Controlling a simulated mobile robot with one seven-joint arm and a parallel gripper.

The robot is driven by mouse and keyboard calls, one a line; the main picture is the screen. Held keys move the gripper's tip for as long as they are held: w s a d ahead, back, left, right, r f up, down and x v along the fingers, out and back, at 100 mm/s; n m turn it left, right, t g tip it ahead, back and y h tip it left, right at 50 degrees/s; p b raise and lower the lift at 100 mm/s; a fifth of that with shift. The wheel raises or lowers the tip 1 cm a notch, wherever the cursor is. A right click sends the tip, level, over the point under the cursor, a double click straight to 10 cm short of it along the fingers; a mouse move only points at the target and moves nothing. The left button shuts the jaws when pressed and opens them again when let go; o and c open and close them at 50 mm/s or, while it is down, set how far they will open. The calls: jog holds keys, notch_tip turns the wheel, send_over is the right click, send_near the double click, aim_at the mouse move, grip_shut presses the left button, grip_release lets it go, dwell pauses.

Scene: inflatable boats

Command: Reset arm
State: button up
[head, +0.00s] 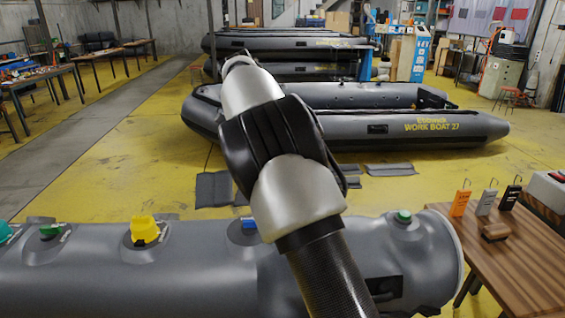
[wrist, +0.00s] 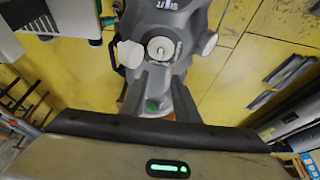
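My arm (head: 290,180) rises from the bottom middle of the head view and bends up and away to the left. Its far end (head: 238,62) shows near the top. My gripper's fingers cannot be made out in the head view. The wrist view has a dark bar and a pale panel with a green light (wrist: 167,168) across its lower part.
A grey inflatable tube (head: 90,270) with a yellow valve cap (head: 144,230) and a green one (head: 403,216) crosses the foreground. A wooden table (head: 520,260) with orange, grey and black tags is at right. A grey work boat (head: 350,100) lies behind. Yellow floor (head: 130,165) is free at left.

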jog(key=s+d+r+n+t+y+p, duration=0.1)
jog(key=s+d+r+n, duration=0.2)
jog(key=s+r, duration=0.15)
jog(key=s+d+r+n+y+p, duration=0.1)
jog(key=s+d+r+n+y, duration=0.15)
jog(key=s, duration=0.35)
jog(key=s+d+r+n+t+y+p, duration=0.1)
jog(key=s+d+r+n, duration=0.15)
jog(key=s+r, duration=0.2)
jog(key=s+f+n+t+p, duration=0.3)
jog(key=s+n, duration=0.7)
jog(key=s, duration=0.9)
jog(key=shift+s+a+f+t, duration=0.15)
jog(key=shift+a+f+t, duration=0.15)
jog(key=shift+a+f, duration=0.15)
